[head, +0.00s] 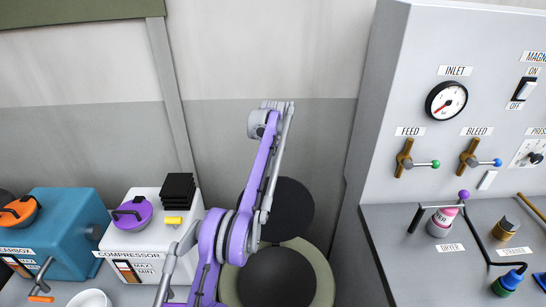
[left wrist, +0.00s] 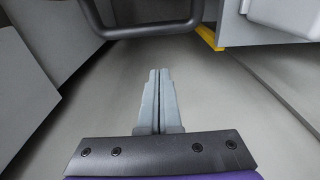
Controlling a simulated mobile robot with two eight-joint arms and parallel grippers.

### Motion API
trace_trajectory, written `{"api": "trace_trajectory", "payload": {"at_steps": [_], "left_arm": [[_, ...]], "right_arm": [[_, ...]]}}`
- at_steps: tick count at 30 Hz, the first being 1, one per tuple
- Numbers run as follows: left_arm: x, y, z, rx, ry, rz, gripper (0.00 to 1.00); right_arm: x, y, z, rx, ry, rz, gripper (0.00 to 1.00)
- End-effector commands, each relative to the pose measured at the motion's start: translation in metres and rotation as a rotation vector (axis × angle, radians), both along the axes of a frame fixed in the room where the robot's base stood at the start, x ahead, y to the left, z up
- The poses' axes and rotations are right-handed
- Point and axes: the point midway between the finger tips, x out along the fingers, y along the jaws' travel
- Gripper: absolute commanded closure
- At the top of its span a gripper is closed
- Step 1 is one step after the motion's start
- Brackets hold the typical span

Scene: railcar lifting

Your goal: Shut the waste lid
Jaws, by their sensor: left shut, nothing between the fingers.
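The waste bin (head: 325,275) appears in the head view as a round olive rim around a dark middle, at the bottom centre. A dark round disc (head: 292,205), which looks like its raised lid, stands behind it against the wall. My left arm crosses in front of both and hides their left parts. My left gripper (left wrist: 159,71) is shut and empty in the left wrist view, with pale floor beyond its fingertips. I cannot clearly make out its fingers in the head view. My right gripper is in neither view.
A white compressor box (head: 152,237) and a teal gearbox (head: 75,225) stand at left. A grey control panel (head: 425,100) rises at right above a worktop (head: 385,225). In the left wrist view a dark bar (left wrist: 150,31) crosses the top, with a yellow-edged unit (left wrist: 209,38) beside it.

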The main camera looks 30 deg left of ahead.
Motion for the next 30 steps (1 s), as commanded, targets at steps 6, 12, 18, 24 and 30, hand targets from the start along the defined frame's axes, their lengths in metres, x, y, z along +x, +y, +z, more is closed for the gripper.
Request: {"api": "trace_trajectory", "payload": {"at_steps": [6, 12, 18, 24, 30], "left_arm": [[-0.020, -0.012, 0.000, 0.000, 0.002, -0.001, 1.00], [-0.030, -0.019, 0.005, 0.000, 0.000, -0.001, 1.00], [-0.033, -0.021, 0.007, 0.001, -0.001, -0.001, 1.00], [-0.033, -0.021, 0.008, 0.001, -0.001, -0.001, 1.00], [-0.033, -0.021, 0.009, 0.007, -0.011, -0.001, 1.00]], "right_arm": [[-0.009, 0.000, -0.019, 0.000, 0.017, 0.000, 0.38], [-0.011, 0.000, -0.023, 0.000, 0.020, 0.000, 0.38], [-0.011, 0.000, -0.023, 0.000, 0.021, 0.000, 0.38], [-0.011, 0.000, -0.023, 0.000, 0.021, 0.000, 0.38], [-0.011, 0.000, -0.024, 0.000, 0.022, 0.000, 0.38]]}}
